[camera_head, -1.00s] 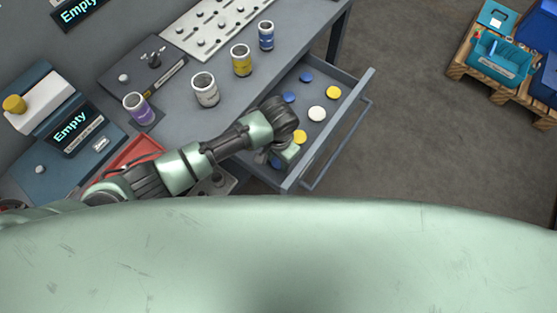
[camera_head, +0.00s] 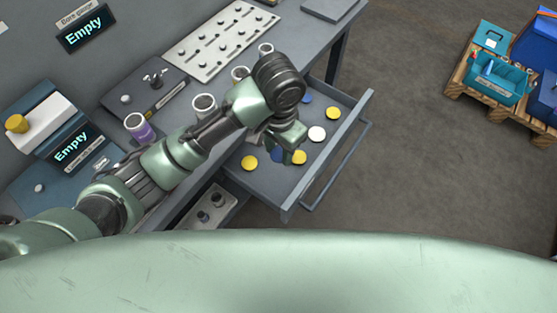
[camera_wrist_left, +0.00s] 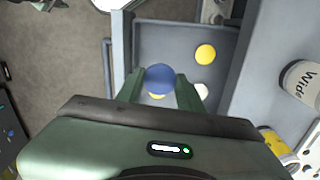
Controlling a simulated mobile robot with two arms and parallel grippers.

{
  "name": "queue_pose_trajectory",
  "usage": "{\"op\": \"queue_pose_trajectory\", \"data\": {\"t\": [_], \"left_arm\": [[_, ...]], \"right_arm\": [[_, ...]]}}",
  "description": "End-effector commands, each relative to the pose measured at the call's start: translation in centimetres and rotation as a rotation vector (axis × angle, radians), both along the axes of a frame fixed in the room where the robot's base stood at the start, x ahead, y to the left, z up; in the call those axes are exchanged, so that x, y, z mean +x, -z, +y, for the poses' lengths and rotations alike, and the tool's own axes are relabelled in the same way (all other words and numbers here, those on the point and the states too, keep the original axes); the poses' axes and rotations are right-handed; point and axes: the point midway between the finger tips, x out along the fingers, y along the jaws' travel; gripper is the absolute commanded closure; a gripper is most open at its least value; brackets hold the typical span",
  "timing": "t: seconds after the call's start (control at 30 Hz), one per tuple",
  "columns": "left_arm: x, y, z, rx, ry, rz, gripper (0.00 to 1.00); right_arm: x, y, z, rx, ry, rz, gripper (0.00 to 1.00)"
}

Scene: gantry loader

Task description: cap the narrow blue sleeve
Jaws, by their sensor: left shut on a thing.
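My left gripper (camera_head: 279,153) is shut on a blue cap (camera_wrist_left: 160,78), held above the open drawer (camera_head: 274,189). The cap shows between the fingers in the left wrist view; in the head view only a bit of blue shows at the fingertips. The blue sleeve (camera_head: 265,48) stands upright on the bench, farthest back in the row of sleeves. Its rim shows and looks open; my arm hides most of its body. The gripper is well apart from it, nearer the front. Its label cannot be read. My right gripper is out of view.
Yellow caps (camera_head: 250,162), a white cap (camera_head: 317,133) and another blue cap (camera_head: 306,98) lie in the drawer. White (camera_head: 204,105), purple (camera_head: 139,130) and yellow (camera_head: 240,73) sleeves stand on the bench. A pegged plate (camera_head: 222,40) lies behind.

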Motion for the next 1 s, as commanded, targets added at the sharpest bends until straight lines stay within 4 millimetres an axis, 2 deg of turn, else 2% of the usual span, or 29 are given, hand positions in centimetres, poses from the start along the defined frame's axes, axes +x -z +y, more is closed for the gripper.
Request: {"op": "queue_pose_trajectory", "data": {"t": [0.03, 0.2, 0.63, 1.0], "left_arm": [[0.1, -1.1, 0.1, 0.002, 0.002, -0.003, 1.0], [0.0, -2.1, 0.1, 0.003, 0.001, -0.001, 1.0], [0.0, -2.3, 0.1, 0.003, 0.0, 0.0, 1.0], [0.0, -3.6, 0.1, 0.002, 0.0, 0.001, 1.0]], "right_arm": [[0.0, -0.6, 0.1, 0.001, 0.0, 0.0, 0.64], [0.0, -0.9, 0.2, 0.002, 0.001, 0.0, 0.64], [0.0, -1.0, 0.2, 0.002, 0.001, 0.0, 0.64], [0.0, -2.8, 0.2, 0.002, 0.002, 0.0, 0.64]]}}
